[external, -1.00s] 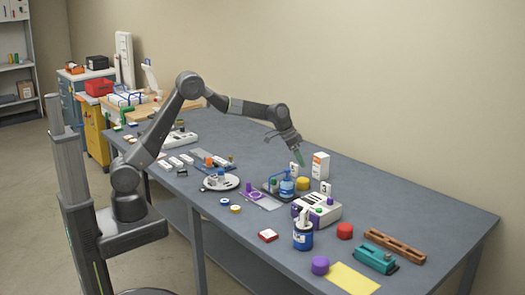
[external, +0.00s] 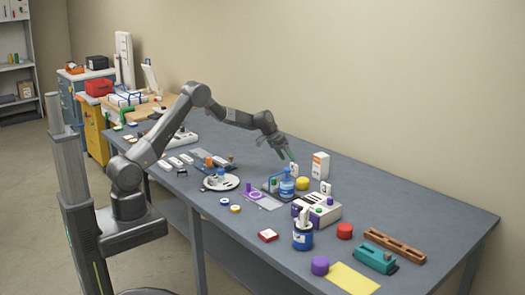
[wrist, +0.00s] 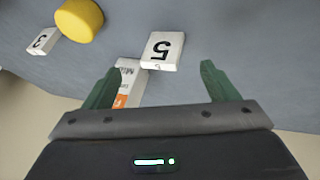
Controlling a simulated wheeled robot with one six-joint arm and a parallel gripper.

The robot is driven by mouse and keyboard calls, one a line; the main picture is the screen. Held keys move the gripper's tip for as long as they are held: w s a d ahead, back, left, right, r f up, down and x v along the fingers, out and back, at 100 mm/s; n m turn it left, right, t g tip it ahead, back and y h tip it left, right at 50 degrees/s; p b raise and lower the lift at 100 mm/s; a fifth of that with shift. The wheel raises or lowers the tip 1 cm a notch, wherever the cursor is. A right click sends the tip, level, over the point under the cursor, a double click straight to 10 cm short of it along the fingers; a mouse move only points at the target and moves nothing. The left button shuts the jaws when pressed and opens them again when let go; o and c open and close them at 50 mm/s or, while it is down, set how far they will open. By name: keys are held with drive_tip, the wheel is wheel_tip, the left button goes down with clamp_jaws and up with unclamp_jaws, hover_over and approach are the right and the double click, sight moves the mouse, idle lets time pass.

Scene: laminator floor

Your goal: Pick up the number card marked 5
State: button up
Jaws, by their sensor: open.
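The number card marked 5 (wrist: 163,48) is a small white block with a black 5, upside down in the wrist view. In the external view the white card (external: 294,170) stands just left of the white box. My gripper (wrist: 160,70) has green fingers spread apart with nothing between them. The card appears ahead of the fingertips, roughly centred between them. In the external view my gripper (external: 287,156) is just above and slightly left of the card. I cannot tell the exact gap.
A white box with an orange label (external: 321,165) stands close to the card; it also shows in the wrist view (wrist: 129,75). A yellow cylinder (wrist: 79,20) and a card marked 3 (wrist: 43,40) are nearby.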

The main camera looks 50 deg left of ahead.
sight(292, 166)
drive_tip(key=shift+p+x, duration=1.15)
drive_tip(key=shift+x, duration=2.15)
drive_tip(key=shift+w+a, duration=0.1)
drive_tip(key=shift+a, duration=0.1)
drive_tip(key=shift+c, duration=0.3)
drive_tip(key=c, duration=1.2)
